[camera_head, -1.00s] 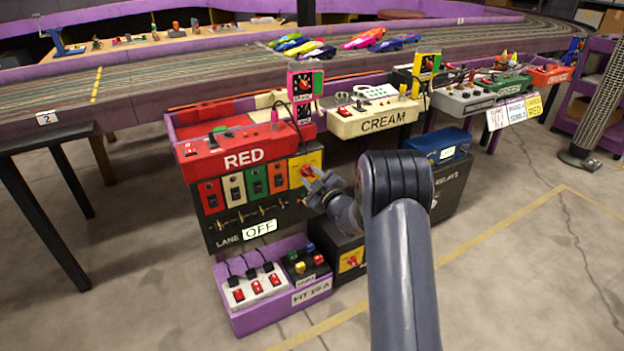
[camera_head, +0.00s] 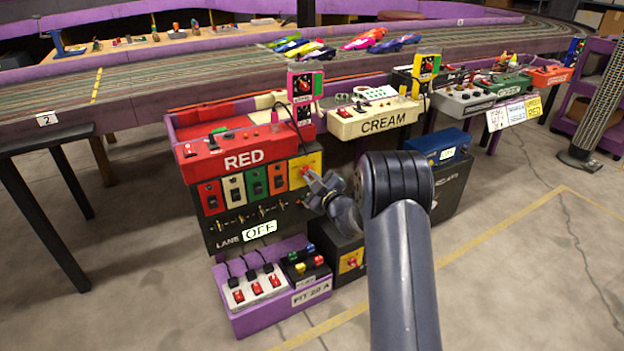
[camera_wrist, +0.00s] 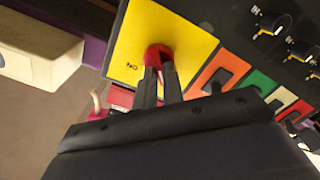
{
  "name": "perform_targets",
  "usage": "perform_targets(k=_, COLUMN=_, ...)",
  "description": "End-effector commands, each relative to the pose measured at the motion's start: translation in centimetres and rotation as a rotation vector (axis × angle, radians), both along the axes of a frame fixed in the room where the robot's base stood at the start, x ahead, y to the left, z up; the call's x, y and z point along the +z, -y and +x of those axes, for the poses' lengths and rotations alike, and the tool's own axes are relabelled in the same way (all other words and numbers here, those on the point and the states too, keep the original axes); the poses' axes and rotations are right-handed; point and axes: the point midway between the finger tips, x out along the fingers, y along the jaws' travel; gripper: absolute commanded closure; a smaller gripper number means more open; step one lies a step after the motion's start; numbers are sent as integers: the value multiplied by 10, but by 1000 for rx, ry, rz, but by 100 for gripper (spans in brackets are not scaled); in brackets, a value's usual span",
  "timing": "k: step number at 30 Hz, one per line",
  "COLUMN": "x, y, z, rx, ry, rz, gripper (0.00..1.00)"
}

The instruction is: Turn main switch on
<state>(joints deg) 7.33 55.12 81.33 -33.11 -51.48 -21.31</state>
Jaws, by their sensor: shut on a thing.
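The main switch is a red knob (camera_wrist: 157,52) on a yellow plate (camera_wrist: 190,40) in the wrist view. The letters "ON" are printed on the plate beside it. My gripper (camera_wrist: 160,68) has both fingers closed around the knob, which partly hides it. In the head view my gripper (camera_head: 311,177) reaches the yellow plate (camera_head: 309,161) at the right end of the black panel (camera_head: 275,222), below the red console (camera_head: 240,155). The knob's pointing direction is hard to make out.
A row of coloured rocker plates (camera_head: 256,182) sits left of the switch. An "OFF" label (camera_head: 259,231) is on the panel below. A purple box with red switches (camera_head: 285,316) stands on the floor. A second yellow plate (camera_head: 350,261) is low down.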

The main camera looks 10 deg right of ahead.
Motion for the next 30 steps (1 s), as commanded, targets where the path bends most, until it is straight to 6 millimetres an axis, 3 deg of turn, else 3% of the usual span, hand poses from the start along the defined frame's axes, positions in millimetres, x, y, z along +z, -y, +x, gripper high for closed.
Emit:
perform_targets(k=8, x=0, y=1, z=0, rx=1, ry=-47, rz=142, gripper=100)
perform_targets(k=30, x=2, y=4, z=1, rx=0, ry=-261, rz=800, gripper=100)
